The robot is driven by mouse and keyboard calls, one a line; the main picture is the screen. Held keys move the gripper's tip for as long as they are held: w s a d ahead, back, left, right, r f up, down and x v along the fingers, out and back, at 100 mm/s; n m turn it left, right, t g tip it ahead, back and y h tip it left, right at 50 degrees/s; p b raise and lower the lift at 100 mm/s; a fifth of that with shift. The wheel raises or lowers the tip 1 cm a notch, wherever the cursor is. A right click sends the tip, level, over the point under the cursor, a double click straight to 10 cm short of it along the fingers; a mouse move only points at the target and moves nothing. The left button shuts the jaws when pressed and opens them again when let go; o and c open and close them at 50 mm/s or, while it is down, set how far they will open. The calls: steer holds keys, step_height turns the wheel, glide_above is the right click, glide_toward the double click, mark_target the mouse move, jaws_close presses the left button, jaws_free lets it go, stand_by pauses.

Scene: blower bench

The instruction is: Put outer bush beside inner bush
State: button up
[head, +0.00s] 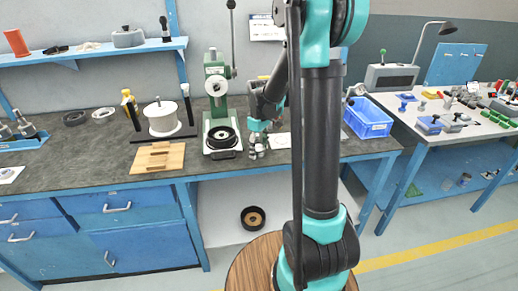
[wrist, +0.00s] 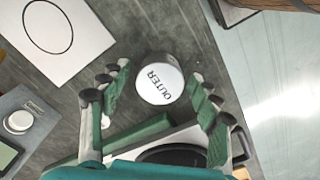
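My gripper (wrist: 159,72) is open, with one green-padded finger on each side of the bush and a small gap on both sides. In the head view my gripper (head: 257,148) is low over the bench, just right of the green press (head: 215,88), and largely hides the bush. I cannot pick out the inner bush in either view. A white card with a printed circle (wrist: 48,28) lies left of the outer bush in the wrist view.
A black ring (head: 222,137) sits on the press base, close to my gripper. A blue crate (head: 368,118) stands to the right. A wooden board (head: 158,158) and a white spool (head: 162,117) are to the left. A scale-like device (wrist: 20,122) shows at the wrist view's left edge.

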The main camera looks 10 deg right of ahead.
mark_target(260, 149)
steer(key=shift+r, duration=0.15)
step_height(260, 149, up, 12)
steer(key=s+d+f+m+t, duration=0.2)
steer(key=s+f+m, duration=0.2)
steer(key=s, duration=0.7)
steer(key=s+d+f+m+t, duration=0.2)
steer(key=s+f+m, duration=0.3)
steer(key=s+f, duration=0.3)
steer(key=s, duration=0.3)
steer(key=shift+f, duration=0.35)
